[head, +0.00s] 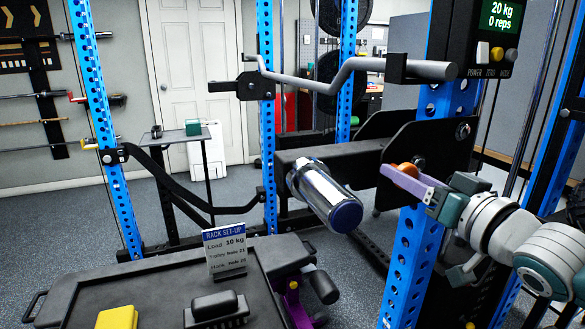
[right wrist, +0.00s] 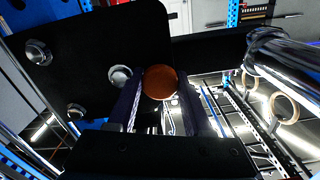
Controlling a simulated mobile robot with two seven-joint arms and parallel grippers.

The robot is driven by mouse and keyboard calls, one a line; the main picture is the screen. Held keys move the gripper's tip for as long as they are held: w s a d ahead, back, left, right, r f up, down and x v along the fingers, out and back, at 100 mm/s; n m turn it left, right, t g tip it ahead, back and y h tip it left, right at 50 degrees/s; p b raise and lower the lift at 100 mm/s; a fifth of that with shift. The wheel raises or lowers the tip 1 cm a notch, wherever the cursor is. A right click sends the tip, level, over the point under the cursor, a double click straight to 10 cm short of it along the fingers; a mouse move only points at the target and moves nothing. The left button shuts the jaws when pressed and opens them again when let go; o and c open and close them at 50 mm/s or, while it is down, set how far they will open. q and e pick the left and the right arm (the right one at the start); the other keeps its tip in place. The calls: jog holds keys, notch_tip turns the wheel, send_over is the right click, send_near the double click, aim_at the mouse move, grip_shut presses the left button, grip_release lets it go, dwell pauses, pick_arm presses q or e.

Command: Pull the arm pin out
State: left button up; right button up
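The arm pin shows as a round orange knob (head: 404,170) beside the black bracket plate (head: 440,138) on the blue rack upright. In the right wrist view the knob (right wrist: 160,82) sits between my finger tips, in front of a black plate with bolts. My right gripper (head: 408,181), with purple fingers, reaches in from the right. Its fingers lie close along both sides of the knob and appear shut on it. The pin's shaft is hidden behind the knob. A black arm (head: 335,152) with a chrome sleeve (head: 322,194) extends left from the bracket. My left gripper is not in view.
A black bench (head: 150,297) with a "RACK SET-UP" sign (head: 227,250) and yellow block (head: 117,318) stands front left. A bar (head: 345,73) crosses above my gripper. A blue upright (head: 414,255) stands just below it.

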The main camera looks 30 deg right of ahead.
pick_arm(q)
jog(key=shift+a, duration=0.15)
pick_arm(e)
grip_shut()
dwell(0.4)
jog(key=shift+s+r, duration=0.1)
jog(key=shift+s, duration=0.05)
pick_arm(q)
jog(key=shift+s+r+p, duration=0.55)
pick_arm(e)
jog(key=shift+s+a, duration=0.15)
jog(key=shift+s, duration=0.9)
jog(key=o, duration=0.5)
grip_release()
jog(key=shift+o, duration=0.2)
